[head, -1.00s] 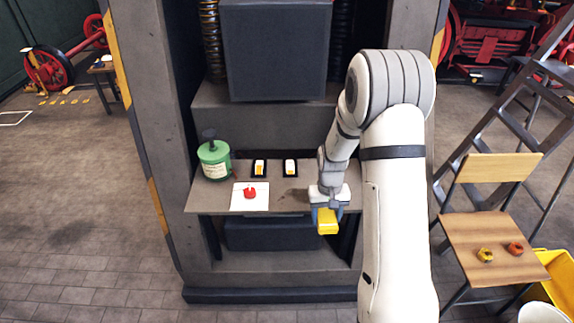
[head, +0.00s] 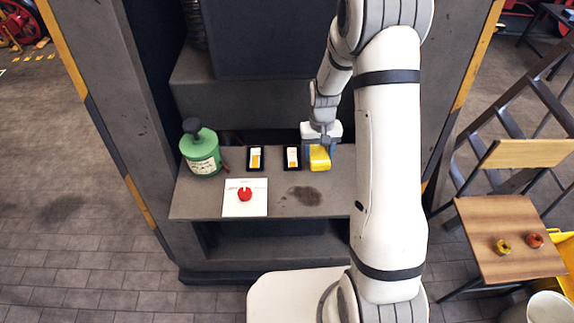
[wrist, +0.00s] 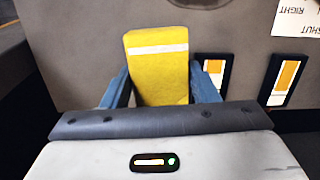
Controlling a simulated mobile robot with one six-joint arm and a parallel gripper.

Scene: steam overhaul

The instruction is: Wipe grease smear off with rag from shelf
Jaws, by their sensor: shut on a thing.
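My gripper (head: 320,150) is shut on a yellow rag (head: 320,159), a block-like folded cloth. In the wrist view the rag (wrist: 158,70) stands between the two blue fingers and has a white stripe near its far end. The dark grease smear (head: 304,195) lies on the grey shelf (head: 200,208), right of the white card. The rag is behind the smear in the head view, apart from it. I cannot tell whether the rag touches the shelf. The smear (wrist: 200,2) also shows, cut off, at the top edge of the wrist view.
A green can (head: 201,155) stands at the shelf's left. Two small framed gauges, the left (head: 255,158) and the right (head: 292,158), sit beside the rag. A red knob (head: 244,194) sits on a white card (head: 232,208). A wooden chair (head: 500,240) stands at right.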

